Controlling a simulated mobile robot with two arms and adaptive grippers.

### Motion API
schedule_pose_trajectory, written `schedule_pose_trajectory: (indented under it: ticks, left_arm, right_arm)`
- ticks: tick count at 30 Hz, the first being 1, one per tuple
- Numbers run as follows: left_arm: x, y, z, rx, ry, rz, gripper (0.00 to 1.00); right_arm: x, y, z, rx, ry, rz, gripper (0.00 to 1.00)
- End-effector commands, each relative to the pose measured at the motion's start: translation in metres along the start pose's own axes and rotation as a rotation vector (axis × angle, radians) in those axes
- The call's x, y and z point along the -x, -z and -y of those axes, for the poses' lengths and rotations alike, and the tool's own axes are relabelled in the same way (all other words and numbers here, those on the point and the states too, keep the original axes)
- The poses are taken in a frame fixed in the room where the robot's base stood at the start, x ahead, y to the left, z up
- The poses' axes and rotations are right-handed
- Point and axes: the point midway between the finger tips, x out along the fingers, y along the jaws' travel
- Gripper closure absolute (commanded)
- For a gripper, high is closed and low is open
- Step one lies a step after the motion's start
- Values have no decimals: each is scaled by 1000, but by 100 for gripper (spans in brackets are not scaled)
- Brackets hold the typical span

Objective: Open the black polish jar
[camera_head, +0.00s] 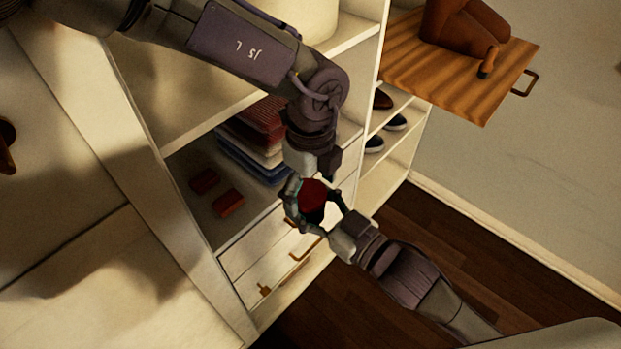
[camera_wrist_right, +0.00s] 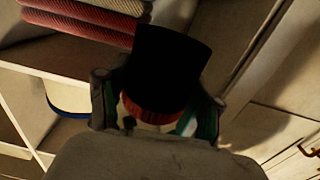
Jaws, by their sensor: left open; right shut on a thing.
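The polish jar (camera_head: 313,212) has a black body and a red lid (camera_head: 313,189). My right gripper (camera_head: 324,215) is shut on the jar and holds it in the air in front of the shelves. In the right wrist view the black body (camera_wrist_right: 166,65) stands out between the fingers, with the red lid part (camera_wrist_right: 147,111) nearer the palm. My left gripper (camera_head: 309,184) comes down from above, open, with its fingers close around the lid. I cannot tell whether they touch it.
Folded clothes (camera_head: 255,137) and two small red items (camera_head: 228,203) lie on the shelf behind. Below are drawers (camera_head: 270,262) with handles. A wooden board (camera_head: 460,70) with brown boots (camera_head: 465,35) juts out at upper right, above shoes (camera_head: 396,122). Dark floor (camera_head: 450,250) is clear at right.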

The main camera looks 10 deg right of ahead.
Motion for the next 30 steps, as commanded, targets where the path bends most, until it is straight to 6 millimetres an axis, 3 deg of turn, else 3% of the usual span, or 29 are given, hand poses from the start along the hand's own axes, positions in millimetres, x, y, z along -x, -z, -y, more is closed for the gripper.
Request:
schedule_pose_trajectory:
  ticks: [5,16,20,24,30]
  left_arm:
    - [0,0,0,0,0,0,14]
    - [0,0,1,0,3,0,75]
    - [1,0,1,71,3,1,74]
    - [1,0,3,338,4,2,74]
    - [1,0,4,336,5,-3,75]
  right_arm:
    - [0,1,0,0,0,-2,100]
    - [0,1,1,-1,2,-4,100]
    - [0,2,1,-1,3,-5,100]
    - [0,2,2,-1,3,-6,100]
    - [0,2,2,-2,5,-7,100]
